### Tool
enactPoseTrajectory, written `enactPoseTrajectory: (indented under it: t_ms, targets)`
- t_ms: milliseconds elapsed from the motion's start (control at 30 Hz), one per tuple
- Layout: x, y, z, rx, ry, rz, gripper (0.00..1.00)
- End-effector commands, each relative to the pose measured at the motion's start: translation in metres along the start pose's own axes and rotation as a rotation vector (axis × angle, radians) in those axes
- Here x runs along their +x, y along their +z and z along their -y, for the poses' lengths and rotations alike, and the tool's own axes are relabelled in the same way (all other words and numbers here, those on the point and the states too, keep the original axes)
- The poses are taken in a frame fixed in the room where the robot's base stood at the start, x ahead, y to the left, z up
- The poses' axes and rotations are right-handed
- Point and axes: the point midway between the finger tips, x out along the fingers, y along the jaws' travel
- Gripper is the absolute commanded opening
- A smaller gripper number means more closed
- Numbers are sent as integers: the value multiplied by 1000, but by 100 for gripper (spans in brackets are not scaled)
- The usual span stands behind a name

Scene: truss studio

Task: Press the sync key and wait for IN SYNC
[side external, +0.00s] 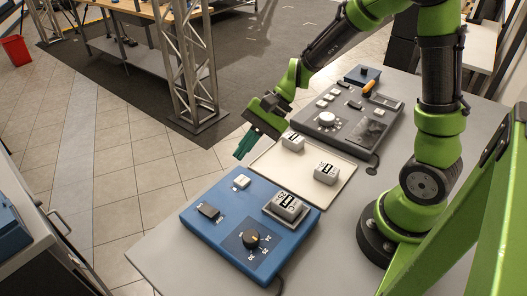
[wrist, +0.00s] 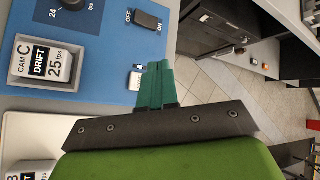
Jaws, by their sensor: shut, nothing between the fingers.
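The blue panel (side external: 215,235) lies on the table and carries a small white key (side external: 241,181) near its far edge, apparently the sync key. In the wrist view the white key (wrist: 135,81) is partly hidden by my fingers. A grey box (side external: 284,207) sits on the panel; in the wrist view its face (wrist: 46,62) reads "CAM C DRIFT 25 fps". My gripper (side external: 240,153) is shut and empty, with teal fingers. It is raised above the panel's far side, apart from the key. The fingers also show in the wrist view (wrist: 157,80).
The blue panel has a dial (side external: 251,239) and an OFF/ON rocker switch (side external: 209,211). A cream tray (side external: 262,167) behind it holds two similar grey boxes, one (side external: 326,173) nearer. A dark control panel (side external: 340,122) with an orange-handled lever stands farther back.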

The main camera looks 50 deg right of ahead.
Motion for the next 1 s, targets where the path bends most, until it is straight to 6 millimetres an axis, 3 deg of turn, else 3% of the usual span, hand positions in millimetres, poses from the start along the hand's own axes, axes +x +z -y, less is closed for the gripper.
enactPoseTrajectory:
  t_ms: [400,1000]
  targets:
    - [35,-26,-26,2,2,1,0]
    - [39,-29,-29,0,0,0,0]
